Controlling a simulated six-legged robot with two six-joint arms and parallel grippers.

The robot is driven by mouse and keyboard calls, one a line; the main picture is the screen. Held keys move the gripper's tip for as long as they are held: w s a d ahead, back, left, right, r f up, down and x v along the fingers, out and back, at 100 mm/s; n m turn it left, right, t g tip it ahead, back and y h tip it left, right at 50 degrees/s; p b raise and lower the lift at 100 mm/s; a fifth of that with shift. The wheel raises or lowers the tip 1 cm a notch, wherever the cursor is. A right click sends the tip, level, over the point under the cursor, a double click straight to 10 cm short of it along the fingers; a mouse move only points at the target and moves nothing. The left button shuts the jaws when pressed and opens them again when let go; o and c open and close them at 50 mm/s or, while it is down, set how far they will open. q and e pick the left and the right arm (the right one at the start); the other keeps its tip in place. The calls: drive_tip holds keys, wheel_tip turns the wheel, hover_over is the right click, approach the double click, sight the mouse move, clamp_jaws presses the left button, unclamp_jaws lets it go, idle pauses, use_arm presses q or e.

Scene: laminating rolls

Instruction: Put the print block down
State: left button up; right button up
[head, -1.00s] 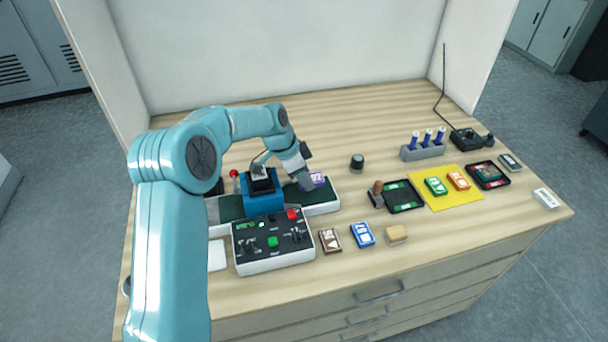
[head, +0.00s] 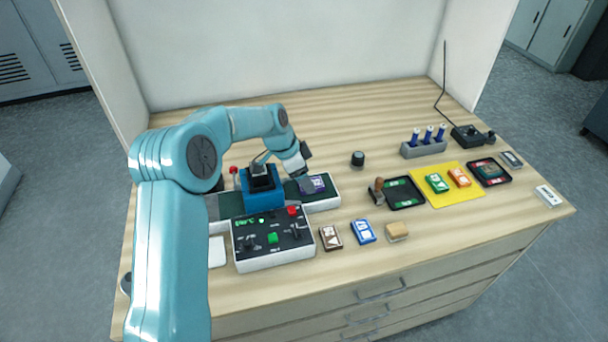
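A purple block with white markings (head: 314,184), probably the print block, is at the right end of the dark green belt (head: 327,198) of the laminating machine. My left gripper (head: 304,182) is right at the block's left side, pointing down, and hides part of it. The fingers are too small and overlapped to show whether they grip it. I cannot tell whether the block rests on the belt or hangs just above it. My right gripper is not in view.
The blue press head (head: 263,196) stands close left of the gripper. A control box (head: 271,241) is in front. Brown (head: 330,238) and blue (head: 363,231) blocks lie right of it. A yellow mat (head: 452,196) holds green and orange blocks. A dark knob (head: 357,159) stands behind.

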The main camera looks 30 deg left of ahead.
use_arm(q)
drive_tip(key=shift+s+d+f, duration=0.15)
drive_tip(key=shift+s+f, duration=0.05)
drive_tip(key=shift+f, duration=0.3)
drive_tip(key=shift+r+p, duration=0.25)
drive_tip(key=shift+p, duration=0.05)
drive_tip(key=shift+r+p, duration=0.45)
drive_tip(key=shift+p, duration=0.1)
drive_tip(key=r, duration=0.1)
drive_tip(key=a+r+b, duration=0.1)
drive_tip(key=r, duration=0.1)
drive_tip(key=shift+s+a, duration=0.2)
drive_tip(key=shift+s, duration=0.05)
drive_tip(key=b+v, duration=0.1)
drive_tip(key=v, duration=0.8)
drive_tip(key=shift+d, duration=0.15)
drive_tip(key=shift+w+f, duration=0.1)
drive_tip(key=shift+w, duration=0.05)
drive_tip(key=shift+s, duration=0.2)
